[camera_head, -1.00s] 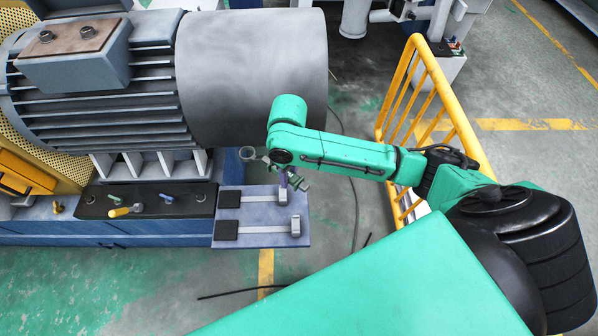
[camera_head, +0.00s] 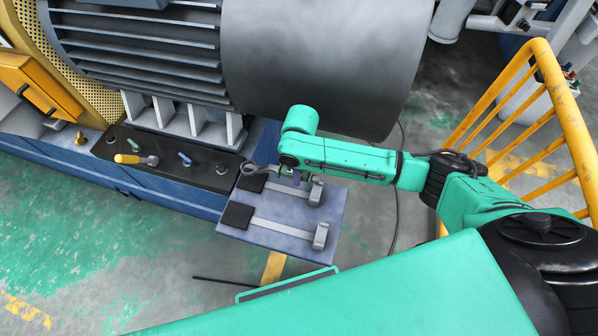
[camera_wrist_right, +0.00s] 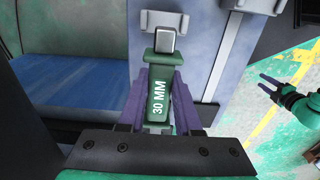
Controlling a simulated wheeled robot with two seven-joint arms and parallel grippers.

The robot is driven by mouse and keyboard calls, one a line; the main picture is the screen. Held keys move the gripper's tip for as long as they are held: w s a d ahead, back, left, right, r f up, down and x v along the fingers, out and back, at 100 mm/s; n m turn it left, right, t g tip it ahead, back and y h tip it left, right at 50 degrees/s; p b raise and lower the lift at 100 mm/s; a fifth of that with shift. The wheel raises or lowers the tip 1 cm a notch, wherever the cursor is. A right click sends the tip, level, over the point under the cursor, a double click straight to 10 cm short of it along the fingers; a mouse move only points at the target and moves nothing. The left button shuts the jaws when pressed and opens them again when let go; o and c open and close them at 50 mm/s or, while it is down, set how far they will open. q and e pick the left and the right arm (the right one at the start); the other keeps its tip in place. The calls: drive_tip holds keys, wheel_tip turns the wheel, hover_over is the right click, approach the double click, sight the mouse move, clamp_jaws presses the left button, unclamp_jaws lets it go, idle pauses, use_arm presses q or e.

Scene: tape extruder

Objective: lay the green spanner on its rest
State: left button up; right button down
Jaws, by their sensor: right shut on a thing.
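The green spanner (camera_wrist_right: 159,95), marked "30 MM", is between the purple fingers of my right gripper (camera_wrist_right: 160,112), which is shut on its handle. In the head view my right gripper (camera_head: 298,178) is over the rear of two rests on a blue-grey plate (camera_head: 285,210). The spanner's grey ring end (camera_head: 248,168) shows beside the rear dark pad (camera_head: 252,184). I cannot tell whether the spanner touches the rest. My left gripper (camera_wrist_right: 270,85) appears open and empty at the right of the wrist view.
The front rest, with its dark pad (camera_head: 237,215) and grey block (camera_head: 320,236), is empty. A dark panel with a yellow-handled lever (camera_head: 128,159) lies left of the plate. A big grey cylinder (camera_head: 320,60) stands behind; a yellow railing (camera_head: 560,95) is at the right.

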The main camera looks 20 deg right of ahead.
use_arm(q)
drive_tip(key=shift+f+b, duration=1.15)
drive_tip(key=shift+b, duration=0.35)
use_arm(e)
drive_tip(key=shift+f, duration=3.25)
use_arm(q)
drive_tip(key=shift+d, duration=0.1)
use_arm(e)
drive_tip(key=c, duration=0.5)
unclamp_jaws()
wheel_tip(320, 180, up, 15)
drive_tip(key=p, duration=0.3)
drive_tip(key=shift+s+f, duration=0.15)
drive_tip(key=shift+f, duration=0.05)
use_arm(q)
wheel_tip(320, 180, up, 3)
drive_tip(key=shift+r, duration=0.1)
use_arm(e)
drive_tip(key=shift+d, duration=0.1)
drive_tip(key=shift+f, duration=0.1)
